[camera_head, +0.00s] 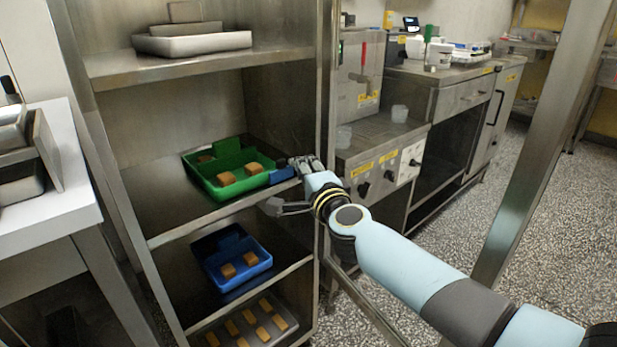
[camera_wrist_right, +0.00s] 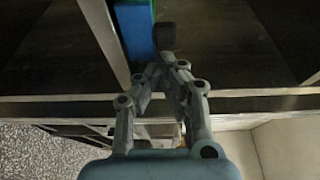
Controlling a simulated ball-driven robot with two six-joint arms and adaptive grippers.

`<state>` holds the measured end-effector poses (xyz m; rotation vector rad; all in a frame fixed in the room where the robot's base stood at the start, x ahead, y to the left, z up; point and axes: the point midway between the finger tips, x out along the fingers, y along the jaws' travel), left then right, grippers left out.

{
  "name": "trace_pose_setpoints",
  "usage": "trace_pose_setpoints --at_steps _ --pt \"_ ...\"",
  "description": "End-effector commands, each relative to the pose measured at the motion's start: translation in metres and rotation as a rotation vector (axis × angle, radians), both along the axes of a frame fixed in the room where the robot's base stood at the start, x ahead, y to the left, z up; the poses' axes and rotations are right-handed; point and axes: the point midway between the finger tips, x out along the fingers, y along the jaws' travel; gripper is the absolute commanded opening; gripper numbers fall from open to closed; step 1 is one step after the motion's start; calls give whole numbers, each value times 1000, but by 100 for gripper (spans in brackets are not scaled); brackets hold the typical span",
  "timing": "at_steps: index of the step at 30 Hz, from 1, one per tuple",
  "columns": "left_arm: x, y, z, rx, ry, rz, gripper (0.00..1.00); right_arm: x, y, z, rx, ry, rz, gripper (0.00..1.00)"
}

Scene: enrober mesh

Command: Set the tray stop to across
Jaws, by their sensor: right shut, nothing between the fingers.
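A green tray (camera_head: 207,187) with several brown pieces lies on the middle shelf of the steel rack. A blue part (camera_head: 283,175) sits at its right end, and shows in the wrist view (camera_wrist_right: 139,38). A small dark block (camera_wrist_right: 168,37) stands beside the blue part at the shelf edge; it may be the tray stop, but I cannot tell how it is set. My right gripper (camera_head: 290,184) is at the shelf front by the blue part. In the wrist view its fingertips (camera_wrist_right: 168,64) are together and empty, just short of the dark block. My left gripper is out of view.
A blue tray (camera_head: 215,262) and a lower tray (camera_head: 285,317) with brown pieces are on the shelves below. A white tray (camera_head: 190,45) is on the top shelf. A steel upright (camera_head: 325,120) stands close beside my right gripper. A white table (camera_head: 50,215) is at left.

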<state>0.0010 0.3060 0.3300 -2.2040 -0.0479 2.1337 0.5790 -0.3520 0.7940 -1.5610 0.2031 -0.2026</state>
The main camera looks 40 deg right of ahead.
Motion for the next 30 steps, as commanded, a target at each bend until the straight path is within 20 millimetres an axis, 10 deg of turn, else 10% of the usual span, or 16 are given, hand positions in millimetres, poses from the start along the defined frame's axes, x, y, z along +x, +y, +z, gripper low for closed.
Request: trace_pose_setpoints --at_steps 13,30 --pt "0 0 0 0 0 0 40 3 2 0 1 1 0 0" --pt "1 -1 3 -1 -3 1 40 -4 95 0 0 1 2 0"
